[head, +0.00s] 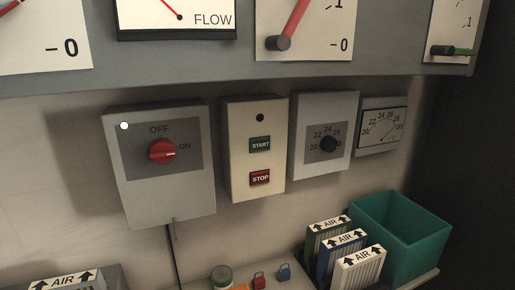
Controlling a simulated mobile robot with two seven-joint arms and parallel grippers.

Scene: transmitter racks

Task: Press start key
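The green START key (260,145) is on a cream control box (256,185) fixed to the wall near the middle of the head view. A red STOP key (260,178) sits below it, and a small dark round spot (260,118) is above it. The face of the START key is fully visible. Neither of my grippers shows in the head view, so nothing covers the box.
Left of the box is a grey switch box with a red OFF/ON knob (162,151). Right are a dial box (328,144) and a small meter (383,127). Gauges overhang above.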

